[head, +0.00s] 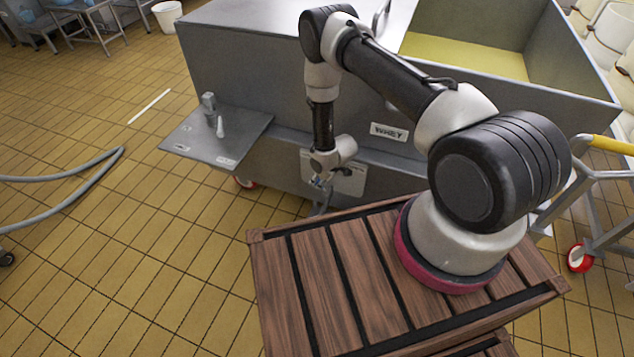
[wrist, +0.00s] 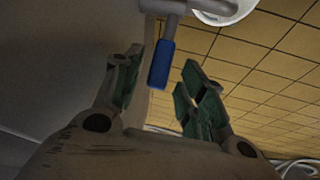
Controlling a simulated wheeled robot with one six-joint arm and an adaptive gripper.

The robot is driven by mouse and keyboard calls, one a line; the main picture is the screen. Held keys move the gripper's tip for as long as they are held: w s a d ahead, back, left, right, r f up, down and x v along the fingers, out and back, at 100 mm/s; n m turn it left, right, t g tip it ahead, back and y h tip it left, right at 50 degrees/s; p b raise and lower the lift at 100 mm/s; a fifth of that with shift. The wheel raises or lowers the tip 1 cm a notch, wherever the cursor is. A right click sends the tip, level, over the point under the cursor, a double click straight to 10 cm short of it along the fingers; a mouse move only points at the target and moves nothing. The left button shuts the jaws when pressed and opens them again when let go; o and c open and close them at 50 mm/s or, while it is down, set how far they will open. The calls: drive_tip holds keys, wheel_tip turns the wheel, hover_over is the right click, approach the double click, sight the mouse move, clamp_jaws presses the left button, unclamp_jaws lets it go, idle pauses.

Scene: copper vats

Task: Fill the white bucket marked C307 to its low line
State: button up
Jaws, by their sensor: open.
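A large grey vat (head: 270,75) labelled WHEY stands in front of me, with yellow liquid (head: 465,58) inside. In the wrist view a grey tap pipe (wrist: 165,6) with a blue lever (wrist: 161,64) comes in from the top. My gripper (wrist: 162,82) is open, and the lever appears between its green-padded fingers; contact cannot be told. The gripper (head: 320,183) also shows low beside the vat in the head view. A white bucket (wrist: 240,12) is partly cut off at the wrist view's top, near the pipe. Its marking and level are not visible.
A steel side shelf (head: 190,140) with a small fitting juts from the vat's left. Another white bucket-like container (head: 167,16) stands far back left. A grey hose (head: 70,180) lies on the tiled floor at left. A wheeled frame with a yellow handle (head: 610,144) stands at right.

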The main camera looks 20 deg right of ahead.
sight(317, 182)
drive_tip(key=shift+x, duration=1.85)
drive_tip(key=shift+c, duration=0.5)
clamp_jaws()
